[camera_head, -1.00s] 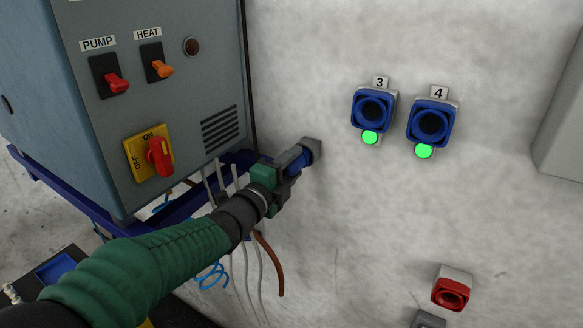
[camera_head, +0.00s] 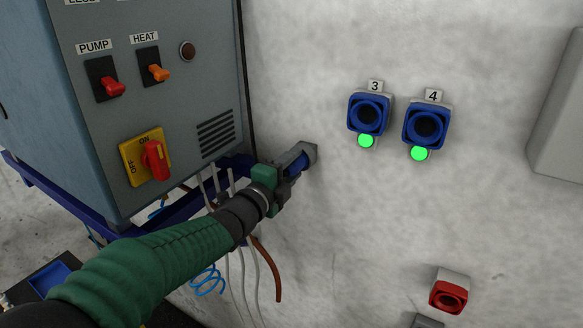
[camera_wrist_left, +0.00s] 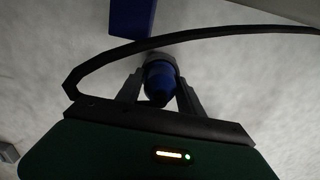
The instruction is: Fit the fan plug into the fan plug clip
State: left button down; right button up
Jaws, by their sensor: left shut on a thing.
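The blue fan plug (camera_head: 297,164) is at the wall, at the grey clip (camera_head: 305,152) beside the control cabinet. My left gripper (camera_head: 290,170) is shut on the plug, with the arm reaching in from the lower left. In the left wrist view the blue plug (camera_wrist_left: 158,82) sits between the two dark fingers (camera_wrist_left: 159,92), its far end against a grey piece at the wall. A black cable (camera_wrist_left: 110,62) loops around in front of it. How deep the plug sits in the clip cannot be told. My right gripper is not in view.
The grey cabinet (camera_head: 190,100) with PUMP and HEAT switches stands close left of my gripper. Blue sockets 3 (camera_head: 368,114) and 4 (camera_head: 425,126), with green lights, are on the wall at right. A red socket (camera_head: 448,297) is lower right. Cables hang below the cabinet.

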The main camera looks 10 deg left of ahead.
pick_arm(q)
jog(key=c, duration=1.1)
grip_release()
jog(key=o, duration=0.4)
jog(key=shift+w, duration=0.2)
jog(key=shift+o, duration=0.2)
jog(key=b+v, duration=0.1)
jog(key=v, duration=0.1)
jog(key=b+v, duration=0.1)
jog(key=v, duration=0.2)
jog(key=shift+s+f, duration=0.1)
jog(key=shift+f, duration=0.15)
jog(key=b, duration=0.1)
send_near(286, 174)
jog(key=shift+w+d+r, duration=0.2)
jog(key=shift+w, duration=0.45)
jog(key=shift+w, duration=0.15)
